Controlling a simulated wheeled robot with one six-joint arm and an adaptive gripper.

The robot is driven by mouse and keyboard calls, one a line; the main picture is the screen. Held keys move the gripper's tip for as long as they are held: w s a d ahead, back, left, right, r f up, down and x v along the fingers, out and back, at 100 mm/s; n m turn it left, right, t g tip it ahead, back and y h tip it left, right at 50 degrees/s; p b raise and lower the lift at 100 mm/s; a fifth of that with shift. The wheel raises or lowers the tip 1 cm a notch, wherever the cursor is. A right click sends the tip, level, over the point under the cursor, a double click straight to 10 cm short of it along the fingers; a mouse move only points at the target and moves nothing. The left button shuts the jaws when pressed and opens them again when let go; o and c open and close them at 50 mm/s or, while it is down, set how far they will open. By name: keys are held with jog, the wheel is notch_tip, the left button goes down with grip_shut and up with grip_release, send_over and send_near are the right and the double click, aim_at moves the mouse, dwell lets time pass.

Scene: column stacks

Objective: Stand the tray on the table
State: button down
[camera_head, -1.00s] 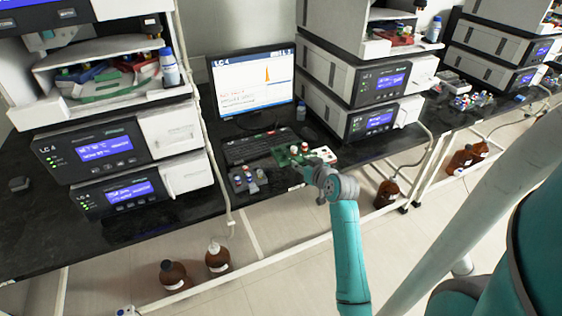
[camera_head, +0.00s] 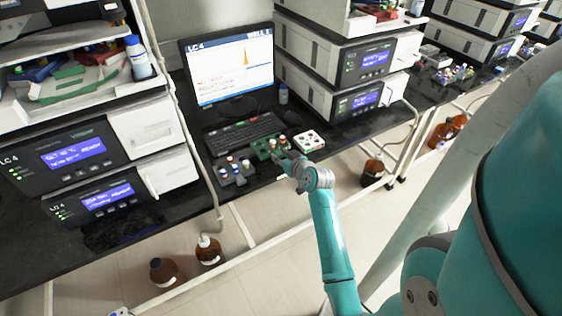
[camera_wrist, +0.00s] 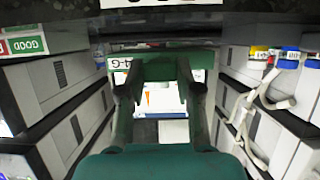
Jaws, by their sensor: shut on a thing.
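The tray (camera_head: 264,152) is a green rack holding several small vials with red and white caps. My gripper (camera_head: 286,160) is shut on its near right side, in front of the keyboard. In the wrist view the green tray (camera_wrist: 205,58) spans the gap between the two fingers of my gripper (camera_wrist: 157,72), with a white label at its left. The tray is low over the black table (camera_head: 262,186) or touching it; I cannot tell which. The fingertips are partly hidden in the head view.
A grey rack with vials (camera_head: 233,173) is close on the left. A white tray with colored caps (camera_head: 309,141) is close on the right. The keyboard (camera_head: 240,134) and monitor (camera_head: 230,70) stand behind. Instrument stacks (camera_head: 340,98) flank the spot. Brown bottles (camera_head: 209,250) stand on the floor.

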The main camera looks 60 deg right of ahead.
jog(key=shift+f, duration=1.3)
jog(key=c, duration=0.8)
grip_release()
jog(key=shift+f, duration=0.1)
